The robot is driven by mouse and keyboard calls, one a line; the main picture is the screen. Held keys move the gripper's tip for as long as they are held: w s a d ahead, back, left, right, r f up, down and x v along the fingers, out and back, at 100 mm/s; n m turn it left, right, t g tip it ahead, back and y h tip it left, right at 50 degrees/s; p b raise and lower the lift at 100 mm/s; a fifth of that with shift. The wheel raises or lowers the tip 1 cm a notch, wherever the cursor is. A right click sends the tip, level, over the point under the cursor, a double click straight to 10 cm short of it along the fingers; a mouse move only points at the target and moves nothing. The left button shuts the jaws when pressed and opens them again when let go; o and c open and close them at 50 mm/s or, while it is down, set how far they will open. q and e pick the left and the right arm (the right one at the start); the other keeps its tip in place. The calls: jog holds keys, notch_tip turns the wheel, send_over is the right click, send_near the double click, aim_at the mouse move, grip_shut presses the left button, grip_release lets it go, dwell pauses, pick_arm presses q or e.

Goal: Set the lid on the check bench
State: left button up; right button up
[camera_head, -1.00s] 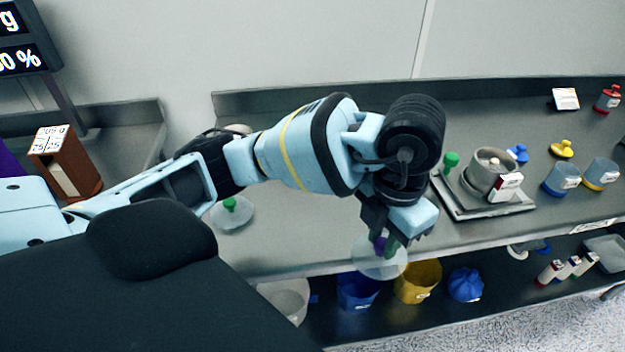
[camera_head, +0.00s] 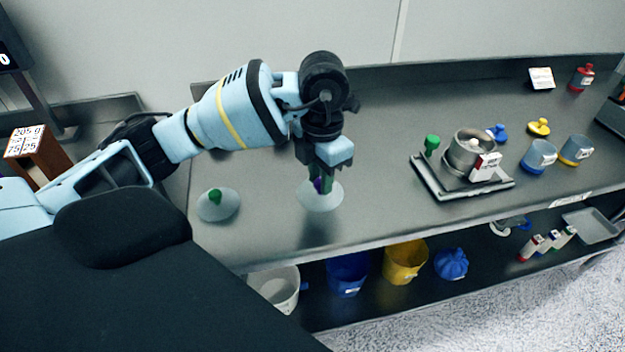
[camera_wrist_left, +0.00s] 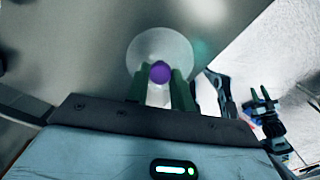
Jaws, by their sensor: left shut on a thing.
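A clear round lid with a purple knob (camera_head: 322,199) hangs from my left gripper (camera_head: 319,183), whose fingers are shut on the knob. The lid looks roughly level and is over the grey bench (camera_head: 265,225), with a shadow on the bench below it, so it seems a little above the surface. In the left wrist view the lid (camera_wrist_left: 160,45) shows beyond the fingers, with the purple knob between them. My right gripper (camera_wrist_left: 261,97) shows small in the left wrist view, its fingers apart and empty.
A lid with a green knob (camera_head: 217,205) lies on the bench to the left. A metal sieve pot (camera_head: 468,150) stands on a scale plate to the right. Blue and yellow bins (camera_head: 405,262) sit on the shelf below. Bench around the held lid is clear.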

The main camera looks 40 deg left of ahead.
pick_arm(q)
jog(key=shift+w+a, duration=0.2)
jog(key=shift+a, duration=0.4)
jog(key=shift+w+a+f, duration=0.1)
jog(key=shift+w+a, duration=0.05)
jog(key=shift+a, duration=0.15)
jog(key=f, duration=0.3)
jog(key=shift+a, duration=0.35)
jog(key=shift+w+f, duration=0.1)
jog(key=shift+f, duration=0.15)
jog(key=shift+f, duration=0.15)
jog(key=o, duration=1)
